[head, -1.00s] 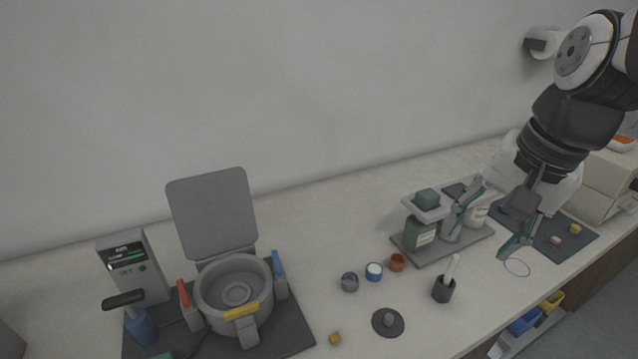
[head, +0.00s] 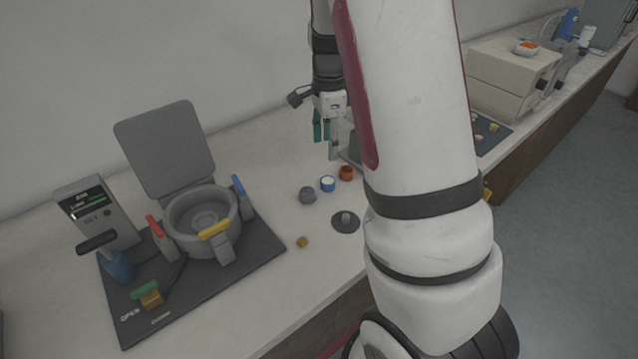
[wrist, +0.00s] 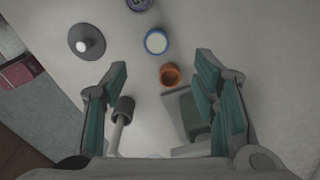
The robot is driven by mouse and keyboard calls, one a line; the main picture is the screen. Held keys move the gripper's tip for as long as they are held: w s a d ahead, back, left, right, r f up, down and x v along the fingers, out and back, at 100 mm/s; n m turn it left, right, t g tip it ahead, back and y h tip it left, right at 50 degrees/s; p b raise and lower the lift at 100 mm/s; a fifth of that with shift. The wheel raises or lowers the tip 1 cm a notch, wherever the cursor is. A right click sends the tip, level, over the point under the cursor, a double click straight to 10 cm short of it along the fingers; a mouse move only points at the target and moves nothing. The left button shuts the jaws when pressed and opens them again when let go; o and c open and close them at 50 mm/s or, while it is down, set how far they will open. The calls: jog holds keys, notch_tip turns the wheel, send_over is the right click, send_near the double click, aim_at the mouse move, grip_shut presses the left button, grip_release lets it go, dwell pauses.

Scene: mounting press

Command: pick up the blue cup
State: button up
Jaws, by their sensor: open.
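The blue cup (head: 328,184) is small and round with a pale inside. In the wrist view the blue cup (wrist: 156,41) lies beyond the fingertips, near the top middle. The orange cup (wrist: 170,74) shows closer, between the finger lines. My gripper (head: 326,140) is open and empty, pointing down above the counter behind the cups. Its two fingers also show in the wrist view (wrist: 162,66).
A dark disc with a knob (head: 346,220) lies in front of the cups. The mounting press (head: 203,222) stands on a dark mat to the left. A dark pot with a pale stick (wrist: 123,108) is by the left finger. My arm hides the counter at right.

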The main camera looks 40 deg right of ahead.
send_over(326, 182)
jog(key=f, duration=0.6)
jog(key=shift+w+d, duration=0.2)
jog(key=shift+d, duration=0.05)
jog(key=f, duration=0.4)
jog(key=shift+s+a, duration=0.2)
jog(key=shift+s, duration=0.05)
jog(key=shift+f, duration=0.6)
jog(key=shift+c, duration=0.6)
jog(key=c, duration=1.1)
